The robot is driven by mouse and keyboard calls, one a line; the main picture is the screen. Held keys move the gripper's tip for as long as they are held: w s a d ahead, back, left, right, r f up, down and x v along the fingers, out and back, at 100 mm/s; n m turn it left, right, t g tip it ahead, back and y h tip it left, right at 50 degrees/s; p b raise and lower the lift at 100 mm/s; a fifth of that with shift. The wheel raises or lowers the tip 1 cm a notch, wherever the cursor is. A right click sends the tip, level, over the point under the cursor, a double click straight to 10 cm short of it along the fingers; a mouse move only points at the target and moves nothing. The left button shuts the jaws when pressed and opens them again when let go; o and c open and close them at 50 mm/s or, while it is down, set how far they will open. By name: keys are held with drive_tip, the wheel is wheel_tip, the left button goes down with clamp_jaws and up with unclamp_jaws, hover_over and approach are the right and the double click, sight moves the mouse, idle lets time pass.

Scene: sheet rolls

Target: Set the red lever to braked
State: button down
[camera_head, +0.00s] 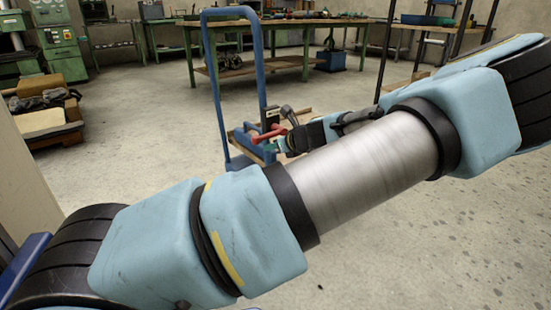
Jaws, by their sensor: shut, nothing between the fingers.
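The red lever (268,134) shows small near the middle of the view, low on a blue cart (216,95) with a tall looped handle. It lies slanted, running from lower left to upper right. My gripper (283,145) is shut and empty, right beside the lever's right end in the picture. I cannot tell whether its fingers touch the lever. My arm crosses the view and hides part of the cart and what lies below the lever. The lever's pivot and any braked marking are too small to make out.
A grey fitting (288,113) stands just behind the lever. A green-legged workbench (280,22) stands at the back. A wooden pallet (50,133) with items lies at the left. Dark posts (387,45) rise at the right. The concrete floor (140,125) left of the cart is clear.

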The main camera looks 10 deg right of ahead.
drive_tip(key=shift+r, duration=0.5)
drive_tip(key=shift+r+p, duration=0.2)
drive_tip(key=shift+p, duration=0.15)
drive_tip(key=shift+r+p, duration=0.1)
drive_tip(key=shift+p, duration=0.55)
drive_tip(key=shift+a+r+m+y+p, duration=0.1)
drive_tip(key=shift+r+m+y+p, duration=0.25)
drive_tip(key=shift+p, duration=0.85)
